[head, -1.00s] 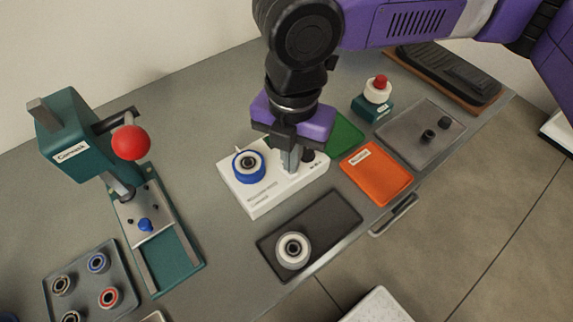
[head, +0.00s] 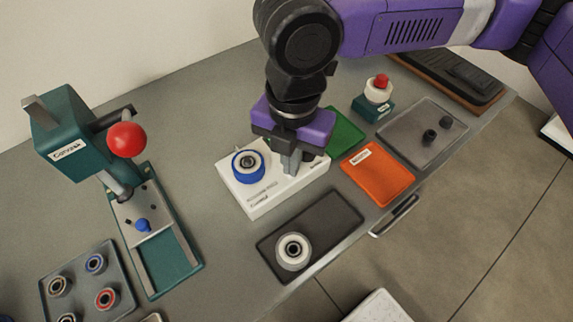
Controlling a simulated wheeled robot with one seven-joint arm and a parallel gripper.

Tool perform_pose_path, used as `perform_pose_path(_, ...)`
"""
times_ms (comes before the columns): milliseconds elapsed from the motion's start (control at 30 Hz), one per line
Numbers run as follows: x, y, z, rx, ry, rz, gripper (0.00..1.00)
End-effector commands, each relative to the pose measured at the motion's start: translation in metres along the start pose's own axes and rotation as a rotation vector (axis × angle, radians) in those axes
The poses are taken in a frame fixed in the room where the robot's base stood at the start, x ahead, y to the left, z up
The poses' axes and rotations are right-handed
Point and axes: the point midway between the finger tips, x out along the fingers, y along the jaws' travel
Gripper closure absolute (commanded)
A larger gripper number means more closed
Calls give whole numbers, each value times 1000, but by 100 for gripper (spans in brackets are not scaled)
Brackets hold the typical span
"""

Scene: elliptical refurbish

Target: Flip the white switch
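A white box (head: 262,200) stands in the middle of the bench, with a blue ring-shaped part (head: 248,167) on its left half. My gripper (head: 291,165), purple with grey fingers, points down over the right half of this box. Its fingertips are at or very near the box's top; I cannot tell whether they touch it. The fingers look close together, but their gap is not clear from this angle. A white switch cannot be made out; the fingers cover part of the box's right half.
A teal press (head: 75,145) with a red ball handle (head: 126,140) stands at the left. A dark tray (head: 335,220) holding a white wheel (head: 293,251) lies in front. An orange tray (head: 385,180), grey tray (head: 400,130) and red-topped button (head: 381,82) are to the right.

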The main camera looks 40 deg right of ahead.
Motion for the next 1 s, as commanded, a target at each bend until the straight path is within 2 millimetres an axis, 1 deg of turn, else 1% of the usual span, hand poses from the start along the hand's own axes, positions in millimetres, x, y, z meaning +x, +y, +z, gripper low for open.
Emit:
perform_pose_path(100, 2, 0, 0, 0, 0, 0, 100)
perform_pose_path(267, -2, 0, 0, 0, 0, 0, 100)
perform_pose_path(1000, -56, 0, 0, 0, 1, 1, 100)
